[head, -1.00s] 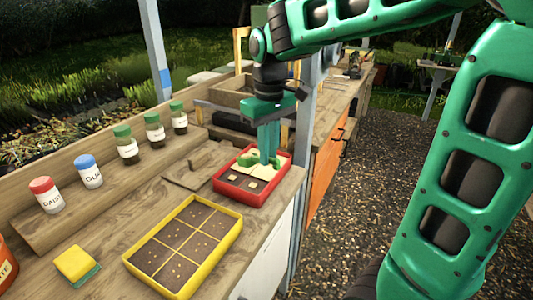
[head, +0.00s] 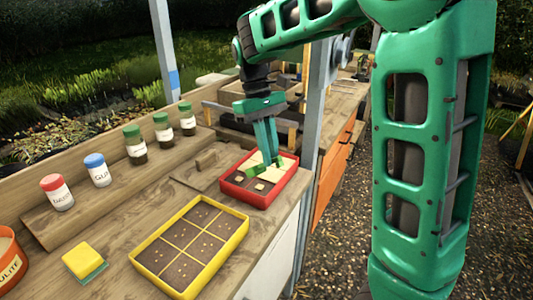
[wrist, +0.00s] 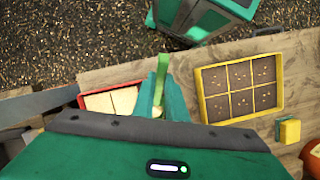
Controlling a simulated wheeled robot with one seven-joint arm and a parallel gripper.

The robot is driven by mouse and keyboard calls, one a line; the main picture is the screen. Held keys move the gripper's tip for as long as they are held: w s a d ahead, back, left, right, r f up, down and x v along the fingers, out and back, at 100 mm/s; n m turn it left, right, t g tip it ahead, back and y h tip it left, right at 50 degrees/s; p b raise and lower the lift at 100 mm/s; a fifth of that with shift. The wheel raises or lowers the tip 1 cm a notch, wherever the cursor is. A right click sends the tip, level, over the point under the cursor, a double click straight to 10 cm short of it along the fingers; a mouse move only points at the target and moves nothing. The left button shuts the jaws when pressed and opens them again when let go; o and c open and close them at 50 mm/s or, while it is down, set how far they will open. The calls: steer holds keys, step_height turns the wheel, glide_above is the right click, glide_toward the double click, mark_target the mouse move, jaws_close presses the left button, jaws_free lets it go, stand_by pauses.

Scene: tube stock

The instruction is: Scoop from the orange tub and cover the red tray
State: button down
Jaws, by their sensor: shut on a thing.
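My gripper (head: 267,155) is shut on a green scoop (head: 257,169), low over the red tray (head: 266,203). The scoop also shows between the fingers in the wrist view (wrist: 162,66). In the head view the tray's far cells are covered in pale material. Its near cells show dark soil with small pale pieces on it. The scoop and fingers hide part of the tray, and I cannot tell whether the scoop touches it or holds anything. The orange tub (head: 14,268), with a partly visible label, is cut off at the left edge; pale material shows at its top.
A yellow tray (head: 160,280) of soil cells with seeds lies nearer on the bench. A yellow-green sponge (head: 83,261) lies by the tub. Several capped jars, including a red-capped one (head: 56,192), line the back shelf.

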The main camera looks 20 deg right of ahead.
steer(key=shift+w+a+f+g, duration=0.1)
steer(key=shift+g, duration=0.7)
steer(key=shift+g+h, duration=0.3)
steer(key=shift+g, duration=0.1)
steer(key=shift+r, duration=0.2)
steer(key=shift+w+a+r, duration=0.2)
steer(key=shift+w+r, duration=0.6)
steer(key=shift+r, duration=0.05)
steer(key=shift+s+a, duration=0.1)
steer(key=shift+s+a, duration=0.15)
steer(key=shift+a, duration=0.15)
